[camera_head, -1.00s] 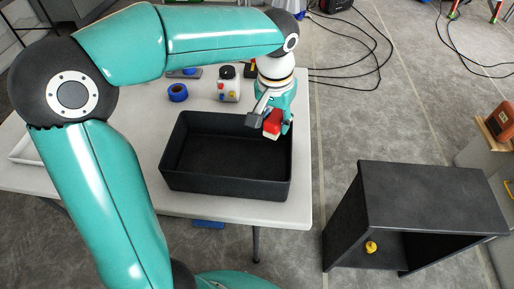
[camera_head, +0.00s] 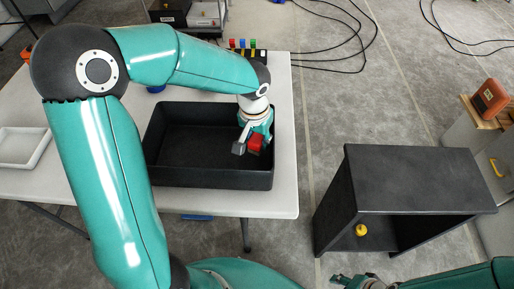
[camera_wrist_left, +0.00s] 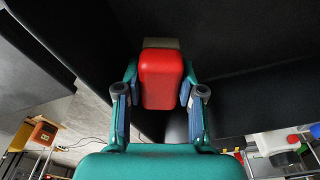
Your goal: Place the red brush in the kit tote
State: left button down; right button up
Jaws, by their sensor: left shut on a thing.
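The red brush (camera_head: 257,140), a red block with a grey end, is in my left gripper (camera_head: 250,146). In the left wrist view the red brush (camera_wrist_left: 162,79) sits between the two fingers of the left gripper (camera_wrist_left: 160,100), which are shut on it. The kit tote (camera_head: 207,179) is a black open bin on the white table. The gripper and brush are at the right part of its opening; whether the brush touches the floor of the tote cannot be told. My right gripper (camera_head: 350,281) shows partly at the bottom edge, far from the tote.
A white tray (camera_head: 24,147) lies at the table's left. Small coloured items (camera_head: 243,46) stand behind the tote, partly hidden by my left arm. A dark open cabinet (camera_head: 420,180) with a yellow object (camera_head: 361,230) stands on the floor at the right. Cables lie on the floor behind.

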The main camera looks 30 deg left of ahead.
aim_at(255, 141)
pick_arm(q)
jog(key=shift+f, duration=2.15)
jog(key=shift+f+b, duration=0.2)
jog(key=shift+b, duration=0.25)
jog(key=c, duration=1)
grip_release()
jog(key=shift+r, duration=0.1)
jog(key=shift+r, duration=0.1)
jog(key=shift+r, duration=0.2)
jog(key=r, duration=0.4)
jog(key=s+r+p, duration=0.1)
jog(key=r, duration=0.6)
jog(key=shift+s+d+r, duration=0.15)
jog(key=shift+s+r, duration=0.1)
jog(key=shift+r, duration=0.05)
